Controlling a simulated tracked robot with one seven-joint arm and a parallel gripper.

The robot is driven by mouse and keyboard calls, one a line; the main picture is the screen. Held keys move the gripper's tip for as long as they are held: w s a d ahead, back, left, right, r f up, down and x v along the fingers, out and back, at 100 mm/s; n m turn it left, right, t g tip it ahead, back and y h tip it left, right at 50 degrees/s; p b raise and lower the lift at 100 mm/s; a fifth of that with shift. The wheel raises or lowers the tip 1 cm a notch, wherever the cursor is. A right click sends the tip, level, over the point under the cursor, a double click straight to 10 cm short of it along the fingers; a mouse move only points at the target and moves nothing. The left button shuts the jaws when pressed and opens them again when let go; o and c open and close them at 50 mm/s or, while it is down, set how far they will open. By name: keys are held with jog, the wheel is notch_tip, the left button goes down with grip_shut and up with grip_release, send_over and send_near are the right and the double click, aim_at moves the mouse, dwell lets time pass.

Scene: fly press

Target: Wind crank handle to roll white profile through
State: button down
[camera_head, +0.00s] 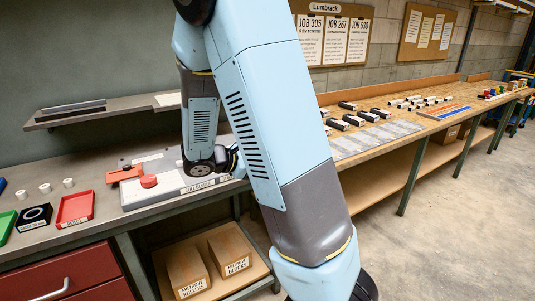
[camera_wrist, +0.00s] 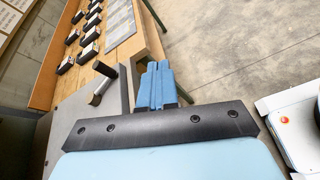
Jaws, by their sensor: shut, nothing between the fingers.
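In the wrist view, my gripper (camera_wrist: 157,84) has its two blue fingers together with nothing between them. A dark crank handle (camera_wrist: 101,82), with a black grip and a pale metal end, stands just left of the fingers, apart from them. In the head view, the roll bender base (camera_head: 170,192) is a grey labelled plate on the bench, with a red block (camera_head: 125,174) and a red round part (camera_head: 149,181) at its left. A pale piece (camera_head: 147,159) lies behind them; I cannot tell whether it is the white profile. My arm hides the crank and most of the gripper there.
A red tray (camera_head: 75,209), a green tray (camera_head: 6,226) and small white rollers (camera_head: 45,188) are left on the bench. Cardboard boxes (camera_head: 230,252) stand on the lower shelf. A long wooden bench (camera_head: 440,122) with several dark blocks runs right. Floor at right is clear.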

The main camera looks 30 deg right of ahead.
jog(key=w+a+f+n+t+h, duration=0.3)
jog(key=w+f+n+t, duration=0.25)
jog(key=w+n, duration=0.3)
jog(key=shift+m+t, duration=0.25)
jog(key=x, duration=0.9)
jog(key=r+x, duration=0.1)
jog(key=x, duration=0.3)
jog(key=shift+w+d+r, duration=0.1)
jog(key=shift+w+d, duration=0.15)
jog(key=shift+w, duration=0.05)
jog(key=shift+w+a, duration=0.1)
